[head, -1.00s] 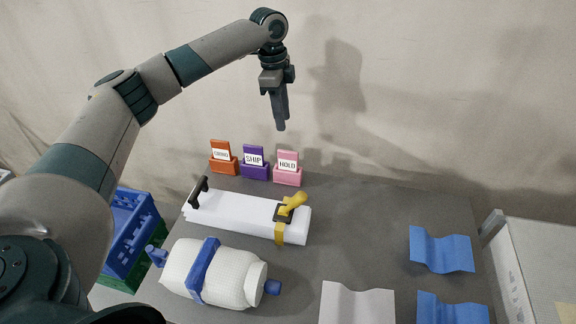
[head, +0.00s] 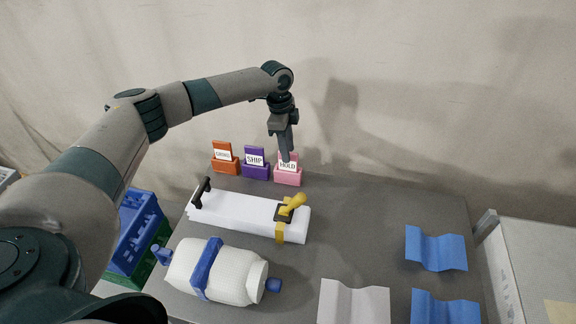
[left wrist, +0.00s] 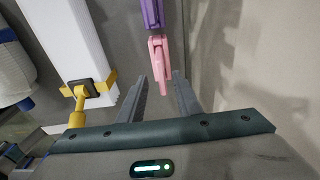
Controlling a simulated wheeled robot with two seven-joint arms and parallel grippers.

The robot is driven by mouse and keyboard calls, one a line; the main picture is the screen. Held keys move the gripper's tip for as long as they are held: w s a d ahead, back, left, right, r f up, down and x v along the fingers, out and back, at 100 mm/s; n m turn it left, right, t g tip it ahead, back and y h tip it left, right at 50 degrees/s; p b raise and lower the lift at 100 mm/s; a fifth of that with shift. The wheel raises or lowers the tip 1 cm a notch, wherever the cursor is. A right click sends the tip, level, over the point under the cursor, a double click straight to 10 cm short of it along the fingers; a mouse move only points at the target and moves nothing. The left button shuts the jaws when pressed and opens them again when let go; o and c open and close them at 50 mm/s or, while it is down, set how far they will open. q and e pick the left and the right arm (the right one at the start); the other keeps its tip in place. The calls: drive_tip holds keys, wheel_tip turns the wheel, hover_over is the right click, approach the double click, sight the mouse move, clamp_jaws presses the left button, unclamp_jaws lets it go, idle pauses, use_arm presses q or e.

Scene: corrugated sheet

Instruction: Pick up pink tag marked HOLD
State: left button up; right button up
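The pink tag marked HOLD (head: 287,167) stands upright in a pink holder (head: 288,178) at the back of the table, at the right end of a row of three. My left gripper (head: 285,157) points down just above the tag and hides part of its top in the head view. In the left wrist view the two fingers (left wrist: 160,84) are apart, with the pink tag (left wrist: 158,58) between and just beyond their tips. The gripper looks open and empty. My right gripper is not in view.
The purple SHIP tag (head: 255,156) and orange tag (head: 223,151) stand in holders to the left. A white block with a yellow clamp (head: 287,211) lies in front, then a white roll (head: 225,275). Blue corrugated sheets (head: 436,248) lie at right. A blue crate (head: 135,235) stands left.

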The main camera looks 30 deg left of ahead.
sight(288, 166)
use_arm(q)
drive_tip(key=shift+f+p, duration=0.55)
drive_tip(key=shift+p, duration=0.05)
wheel_tip(288, 166, down, 4)
drive_tip(key=shift+w+f+p, duration=0.1)
drive_tip(key=shift+w+p, duration=0.05)
drive_tip(key=shift+p, duration=0.6)
clamp_jaws()
